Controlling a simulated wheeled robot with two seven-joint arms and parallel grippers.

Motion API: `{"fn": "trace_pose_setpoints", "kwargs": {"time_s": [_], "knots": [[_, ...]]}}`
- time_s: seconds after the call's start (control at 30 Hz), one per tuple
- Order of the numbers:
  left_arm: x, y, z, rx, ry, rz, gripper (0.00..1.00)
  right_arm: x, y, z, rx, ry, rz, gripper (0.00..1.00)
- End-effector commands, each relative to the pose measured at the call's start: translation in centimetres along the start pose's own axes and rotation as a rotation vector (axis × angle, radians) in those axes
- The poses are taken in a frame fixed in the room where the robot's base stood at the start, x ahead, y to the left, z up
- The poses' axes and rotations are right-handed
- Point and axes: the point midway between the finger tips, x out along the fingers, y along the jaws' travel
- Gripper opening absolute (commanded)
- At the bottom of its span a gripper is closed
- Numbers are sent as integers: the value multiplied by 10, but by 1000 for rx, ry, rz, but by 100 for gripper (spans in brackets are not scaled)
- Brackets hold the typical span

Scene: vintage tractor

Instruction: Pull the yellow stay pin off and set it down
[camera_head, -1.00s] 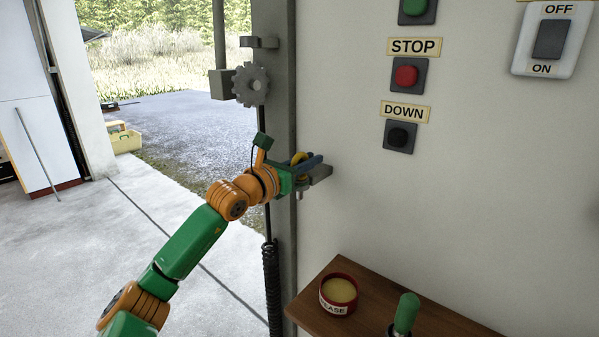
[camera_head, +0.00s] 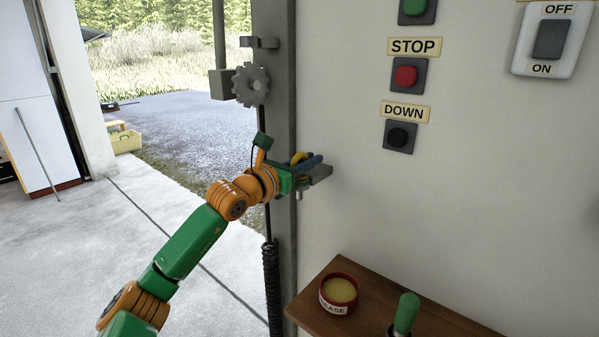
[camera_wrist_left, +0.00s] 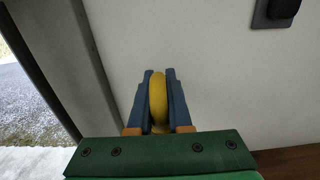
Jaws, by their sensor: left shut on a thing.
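In the left wrist view the pin's yellow ring (camera_wrist_left: 158,100) stands between the two blue fingers of my left gripper (camera_wrist_left: 158,80). My right gripper is not in view.
A brown shelf (camera_head: 366,320) below right holds a red-rimmed grease tin (camera_head: 338,292) and a green-handled thing (camera_head: 405,315). A wall with buttons (camera_head: 404,75) is on the right. A coiled cable (camera_head: 271,285) hangs below my gripper. Open floor lies left.

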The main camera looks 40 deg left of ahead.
Motion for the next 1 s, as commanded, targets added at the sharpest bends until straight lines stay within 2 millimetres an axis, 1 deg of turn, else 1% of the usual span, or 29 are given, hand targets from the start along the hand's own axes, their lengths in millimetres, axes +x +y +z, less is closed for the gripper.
{"fn": "trace_pose_setpoints", "kwargs": {"time_s": [0.43,1.0], "knots": [[0,0,1,0,1,0,0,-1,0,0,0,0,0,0],[0,0,26,0,-1,0,0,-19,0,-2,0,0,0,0]]}}
